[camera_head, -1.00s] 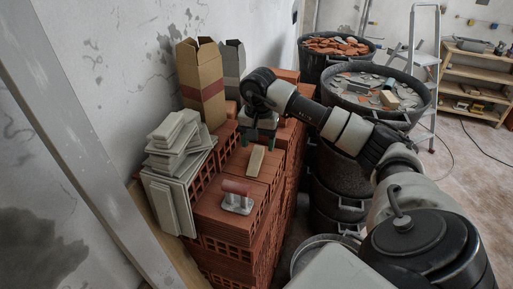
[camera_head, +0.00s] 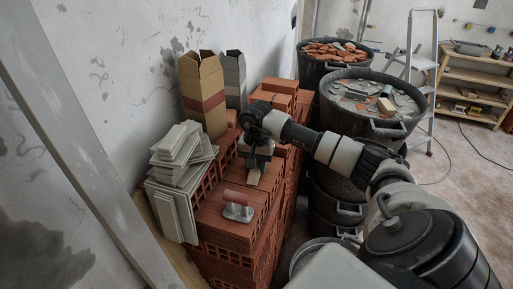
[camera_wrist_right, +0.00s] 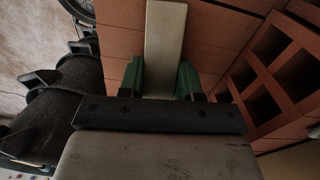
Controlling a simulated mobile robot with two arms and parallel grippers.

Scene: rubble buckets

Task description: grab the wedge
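The wedge (camera_head: 254,177) is a pale wooden piece lying on top of the red brick stack, partly hidden under my right gripper (camera_head: 259,161) in the head view. In the right wrist view the wedge (camera_wrist_right: 165,45) runs up from between the two green fingers of my right gripper (camera_wrist_right: 160,80). The fingers are apart, one on each side of its near end. I cannot tell whether they touch it. My left gripper is not in view.
Stacked grey tiles (camera_head: 178,180) stand at left, with an open cardboard box (camera_head: 203,95) behind. Black rubble buckets (camera_head: 345,125) stand close on the right.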

